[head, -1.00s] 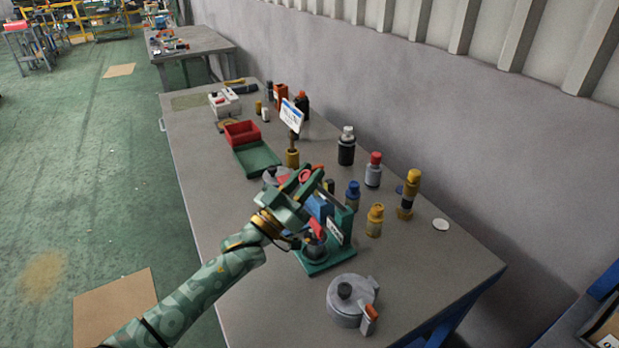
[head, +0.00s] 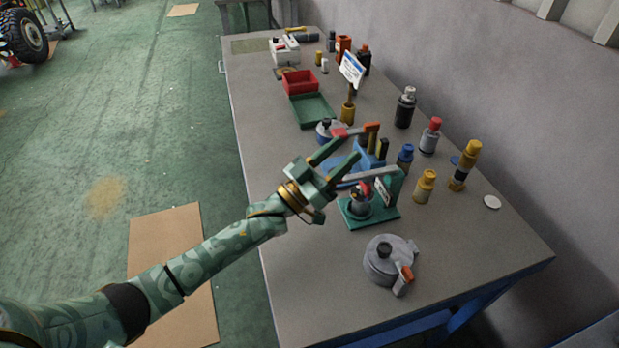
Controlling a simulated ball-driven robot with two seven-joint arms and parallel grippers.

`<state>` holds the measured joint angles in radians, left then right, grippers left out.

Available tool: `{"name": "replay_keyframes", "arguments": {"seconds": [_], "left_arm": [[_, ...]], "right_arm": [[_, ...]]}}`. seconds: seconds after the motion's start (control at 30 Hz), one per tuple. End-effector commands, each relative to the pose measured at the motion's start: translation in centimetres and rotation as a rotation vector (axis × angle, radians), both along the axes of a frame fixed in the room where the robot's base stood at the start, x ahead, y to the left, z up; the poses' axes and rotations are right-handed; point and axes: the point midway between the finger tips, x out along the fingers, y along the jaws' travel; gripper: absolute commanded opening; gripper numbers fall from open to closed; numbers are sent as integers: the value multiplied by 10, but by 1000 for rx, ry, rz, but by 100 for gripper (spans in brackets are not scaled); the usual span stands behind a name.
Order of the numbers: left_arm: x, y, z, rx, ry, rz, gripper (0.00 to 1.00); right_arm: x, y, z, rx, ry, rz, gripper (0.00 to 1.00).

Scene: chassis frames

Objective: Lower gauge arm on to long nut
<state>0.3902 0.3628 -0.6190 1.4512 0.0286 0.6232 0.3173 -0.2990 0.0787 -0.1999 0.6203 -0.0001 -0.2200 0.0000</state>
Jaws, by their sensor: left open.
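A gauge stand (head: 391,208) with a green base and upright stands mid-table. A pale grey bar, seemingly the gauge arm (head: 366,174), reaches left from the upright. Under it is a dark grey cylinder (head: 359,204) with red on top. I cannot tell whether the bar touches it, nor which part is the long nut. My left gripper (head: 349,146) is open, its fingers apart and pointing up and right, above and left of the stand. A red and orange lever (head: 372,128) shows at its upper fingertip; contact is unclear. My right gripper is out of view.
A grey round fixture (head: 384,262) with an orange-tipped lever stands in front. Several bottles (head: 424,187) stand to the right. The table's front left is clear.

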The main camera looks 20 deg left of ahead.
Motion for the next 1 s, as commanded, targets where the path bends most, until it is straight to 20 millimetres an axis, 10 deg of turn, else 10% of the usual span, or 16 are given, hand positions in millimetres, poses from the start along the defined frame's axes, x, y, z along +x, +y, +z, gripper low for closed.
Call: {"name": "replay_keyframes", "arguments": {"seconds": [0.4, 1.0], "left_arm": [[-61, 51, -42, 3, 2, 2, 47], [-67, 55, -46, 2, 1, 2, 47]], "right_arm": [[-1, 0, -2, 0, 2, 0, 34], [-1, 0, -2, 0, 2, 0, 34]]}}
